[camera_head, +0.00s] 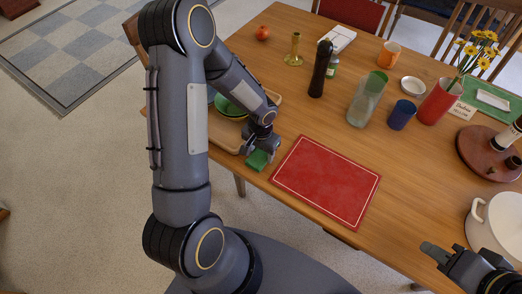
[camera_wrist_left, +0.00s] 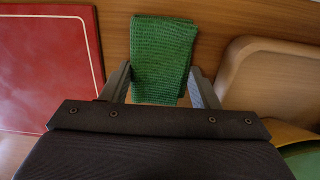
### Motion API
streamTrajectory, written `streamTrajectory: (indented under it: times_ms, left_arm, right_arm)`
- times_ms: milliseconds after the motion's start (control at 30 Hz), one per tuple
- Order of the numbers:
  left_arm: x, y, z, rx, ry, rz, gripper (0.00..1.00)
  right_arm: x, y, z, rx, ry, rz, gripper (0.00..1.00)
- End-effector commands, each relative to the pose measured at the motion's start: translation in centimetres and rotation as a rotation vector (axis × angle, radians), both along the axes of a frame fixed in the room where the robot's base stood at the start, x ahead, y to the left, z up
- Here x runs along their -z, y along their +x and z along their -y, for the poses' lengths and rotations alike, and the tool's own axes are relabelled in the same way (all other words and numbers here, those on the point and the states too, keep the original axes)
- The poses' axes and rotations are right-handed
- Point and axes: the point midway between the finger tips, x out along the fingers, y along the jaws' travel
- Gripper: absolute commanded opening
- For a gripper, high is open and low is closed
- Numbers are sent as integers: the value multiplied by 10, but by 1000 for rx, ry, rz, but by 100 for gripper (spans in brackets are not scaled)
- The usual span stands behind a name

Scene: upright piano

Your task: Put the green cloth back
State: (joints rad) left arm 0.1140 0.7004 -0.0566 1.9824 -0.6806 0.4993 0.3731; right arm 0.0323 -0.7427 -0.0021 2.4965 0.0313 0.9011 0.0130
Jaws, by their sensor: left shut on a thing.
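The green cloth (camera_head: 257,160) is a small folded, ribbed piece at the table's near edge, between the wooden tray and the red placemat. It also shows in the left wrist view (camera_wrist_left: 163,52), between the two fingers. My left gripper (camera_head: 262,150) is shut on the cloth, at or just above the table top; I cannot tell whether the cloth touches the wood. My right gripper (camera_head: 440,256) is at the lower right near the white pot, partly cut off by the frame, and its jaws are unclear.
The red placemat (camera_head: 327,180) lies right of the cloth. The wooden tray (camera_wrist_left: 275,75) with green bowls (camera_head: 228,107) is beside it, partly behind my left arm.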

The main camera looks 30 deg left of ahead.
Motion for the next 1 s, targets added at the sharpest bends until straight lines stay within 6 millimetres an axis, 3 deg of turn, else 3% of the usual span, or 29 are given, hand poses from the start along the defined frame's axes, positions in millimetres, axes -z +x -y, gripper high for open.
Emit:
streamTrajectory:
  times_ms: [333, 367, 500, 1000]
  left_arm:
    - [5, 0, 0, -1, 0, 0, 34]
    - [3, 0, 0, -1, 0, 0, 59]
    - [3, 0, 0, -1, 0, 0, 77]
    - [-4, 0, 0, -1, 0, 0, 77]
  right_arm:
    - [6, 0, 0, 0, 0, 0, 32]
    - [4, 0, 0, 0, 0, 0, 32]
    - [4, 0, 0, 0, 0, 0, 32]
    - [-4, 0, 0, 0, 0, 0, 32]
